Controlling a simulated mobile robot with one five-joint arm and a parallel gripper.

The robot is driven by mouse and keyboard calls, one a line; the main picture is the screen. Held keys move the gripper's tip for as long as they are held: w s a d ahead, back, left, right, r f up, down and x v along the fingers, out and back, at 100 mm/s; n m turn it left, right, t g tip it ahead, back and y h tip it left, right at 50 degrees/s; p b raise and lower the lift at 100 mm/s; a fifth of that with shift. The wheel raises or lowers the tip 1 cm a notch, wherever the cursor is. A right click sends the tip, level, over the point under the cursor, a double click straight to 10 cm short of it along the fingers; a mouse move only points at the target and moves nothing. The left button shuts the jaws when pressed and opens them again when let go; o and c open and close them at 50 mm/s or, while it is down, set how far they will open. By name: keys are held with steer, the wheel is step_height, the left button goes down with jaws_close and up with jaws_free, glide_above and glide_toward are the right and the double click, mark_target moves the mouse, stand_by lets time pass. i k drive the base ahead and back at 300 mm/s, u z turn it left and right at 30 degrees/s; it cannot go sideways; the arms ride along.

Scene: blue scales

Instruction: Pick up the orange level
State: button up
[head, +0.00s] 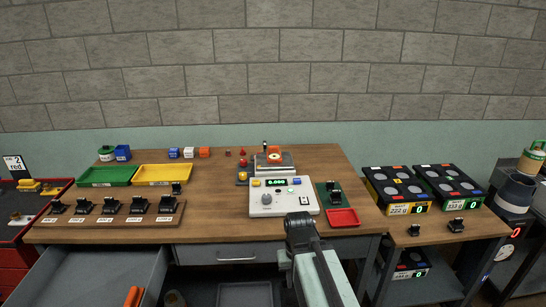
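Two orange things could be the level, and I cannot tell which is. One is a small orange piece with a pale yellow-green centre (274,157) on top of the weighing scale (282,197). The other is a long orange thing (133,297) in the open grey drawer (60,285) at the lower left, cut off by the picture's edge. My gripper (298,222) is the dark end of my arm, in front of the scale and seen from behind. It is apart from both orange things in the picture. Its fingers are too unclear to tell open from shut.
A green tray (107,176) and a yellow tray (163,175) lie at the back left of the wooden table (215,200). Several black weights stand on a wooden rack at the left. A red tray (343,217) is right of the scale. Black scales with green displays stand on the right table.

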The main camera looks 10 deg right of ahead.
mark_target(274, 155)
steer(key=u, duration=3.25)
steer(key=k, duration=1)
steer(key=z, duration=1.65)
steer(key=i, duration=1.05)
steer(key=u, duration=0.05)
